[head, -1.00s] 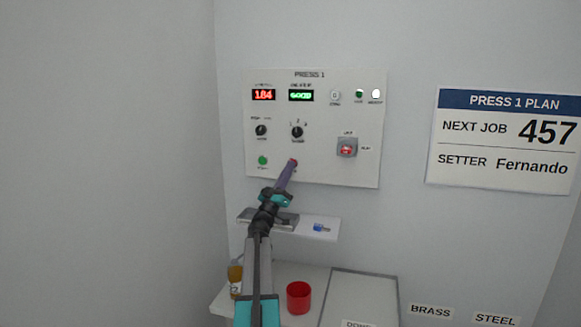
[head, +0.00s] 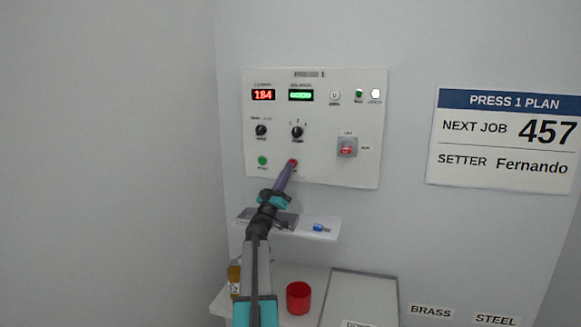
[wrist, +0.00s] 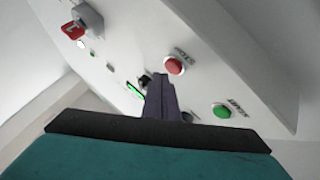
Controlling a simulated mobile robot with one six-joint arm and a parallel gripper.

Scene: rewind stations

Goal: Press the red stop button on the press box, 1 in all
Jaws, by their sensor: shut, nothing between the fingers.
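The press box (head: 362,172) is a white panel on the wall. Its red stop button (head: 292,162) is at the lower middle; it also shows in the wrist view (wrist: 174,66), round with a pale rim. My gripper (head: 287,168) is shut and empty, its dark purple fingers pointing at the panel. In the head view the fingertips overlap the lower edge of the button. In the wrist view my gripper (wrist: 158,78) has its tips just beside and below the button. I cannot tell whether they touch it.
A green button (head: 262,160) is left of the stop button, with dials (head: 297,132) above and a grey switch with a red part (head: 347,147) to the right. A small shelf (head: 327,236) holds a blue item (head: 319,227). A red cup (head: 298,298) stands below.

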